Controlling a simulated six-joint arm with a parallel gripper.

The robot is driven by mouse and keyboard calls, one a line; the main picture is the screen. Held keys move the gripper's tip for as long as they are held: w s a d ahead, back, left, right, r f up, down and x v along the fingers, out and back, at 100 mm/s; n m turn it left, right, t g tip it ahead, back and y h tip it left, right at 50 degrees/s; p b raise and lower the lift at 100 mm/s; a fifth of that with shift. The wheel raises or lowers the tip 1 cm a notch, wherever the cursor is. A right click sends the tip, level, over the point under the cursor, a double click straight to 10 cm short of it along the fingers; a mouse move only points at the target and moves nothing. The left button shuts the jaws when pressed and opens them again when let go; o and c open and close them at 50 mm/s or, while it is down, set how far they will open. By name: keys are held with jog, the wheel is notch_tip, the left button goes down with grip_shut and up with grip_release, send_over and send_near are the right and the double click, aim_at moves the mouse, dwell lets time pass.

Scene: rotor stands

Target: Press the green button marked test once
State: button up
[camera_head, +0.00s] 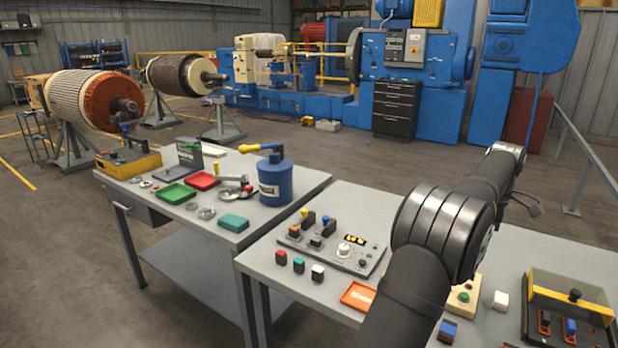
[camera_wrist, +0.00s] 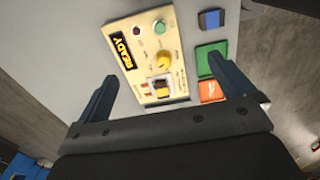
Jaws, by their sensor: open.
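In the wrist view a cream control panel (camera_wrist: 147,52) lies tilted in the picture. It bears a round green button (camera_wrist: 137,31), a round red button (camera_wrist: 160,27), a yellow knob (camera_wrist: 165,60), a dark switch (camera_wrist: 160,88) and a display (camera_wrist: 124,50) reading READY. The small labels are too blurred to read, so the word test cannot be made out. My gripper (camera_wrist: 163,66) is open and empty, its two fingers on either side of the panel in the picture. The head view shows part of a cream box with a green button (camera_head: 463,297) beside my arm; my gripper is hidden there.
Beside the panel are a blue block (camera_wrist: 210,18), a green square (camera_wrist: 212,60) and an orange tray (camera_wrist: 211,91). In the head view a grey control box (camera_head: 376,262), loose buttons and a yellow-edged tray (camera_head: 572,290) are on the grey benches. A blue canister (camera_head: 275,182) stands at left.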

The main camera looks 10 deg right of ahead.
grip_shut()
dwell(1.5)
